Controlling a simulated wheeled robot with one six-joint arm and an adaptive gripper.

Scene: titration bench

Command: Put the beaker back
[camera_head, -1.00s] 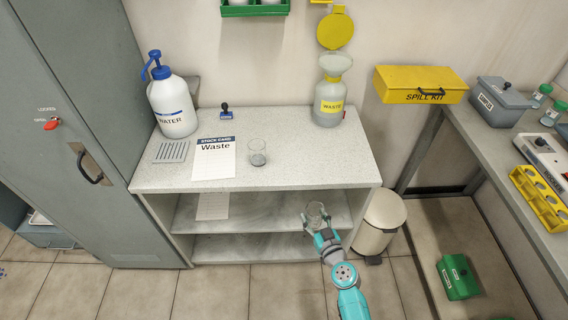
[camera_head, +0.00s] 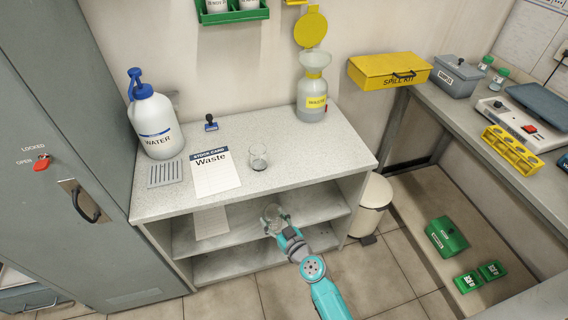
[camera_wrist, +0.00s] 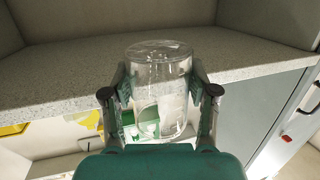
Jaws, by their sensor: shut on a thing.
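A clear glass beaker (camera_head: 272,213) is between the two fingers of my gripper (camera_head: 279,229), in front of the shelf unit. In the wrist view the same beaker (camera_wrist: 160,85) fills the space between the fingers of my gripper (camera_wrist: 160,100), which is shut on its sides. It looks empty. A second glass beaker (camera_head: 258,159) stands upright on the bench top, right of the card marked Waste (camera_head: 215,172).
The bench (camera_head: 300,155) also bears a water bottle (camera_head: 155,125), a drip grate (camera_head: 165,173), a stamp (camera_head: 211,123) and a waste bottle (camera_head: 312,98). Its upper shelf (camera_head: 240,228) is mostly bare. A bin (camera_head: 371,205) stands at its right, a cabinet (camera_head: 60,170) at its left.

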